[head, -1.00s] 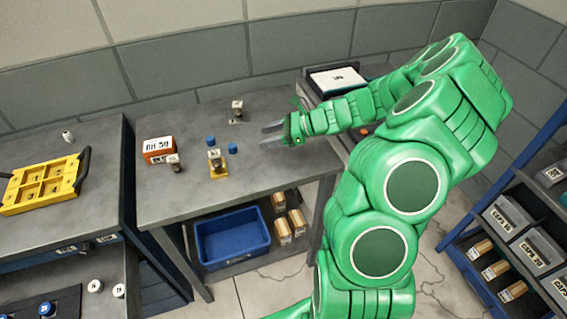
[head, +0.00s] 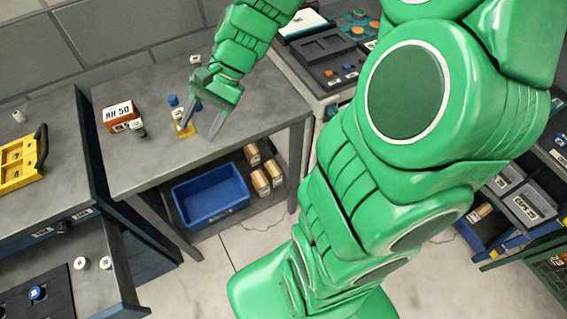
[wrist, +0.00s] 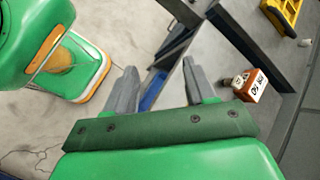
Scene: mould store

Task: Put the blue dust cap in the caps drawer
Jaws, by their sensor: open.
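A blue dust cap (head: 173,100) stands on the grey bench, just behind a yellow stand (head: 184,129). A second blue cap (head: 197,105) is beside it, partly hidden by my gripper. My gripper (head: 201,128) is open over the bench, its fingers pointing down by the yellow stand. In the wrist view the fingers (wrist: 160,68) are spread with nothing between them; no blue cap can be made out there. Grey drawers or bins (head: 530,205) stand in the rack at the far right; their labels are too blurred to tell which is the caps drawer.
An orange box (head: 119,115) marked AH 50 is on the bench's left, with a small capped fitting (head: 138,128). A blue bin (head: 210,196) and several wooden blocks lie on the shelf below. The bench's front is clear. A yellow tray (head: 18,160) is on the left bench.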

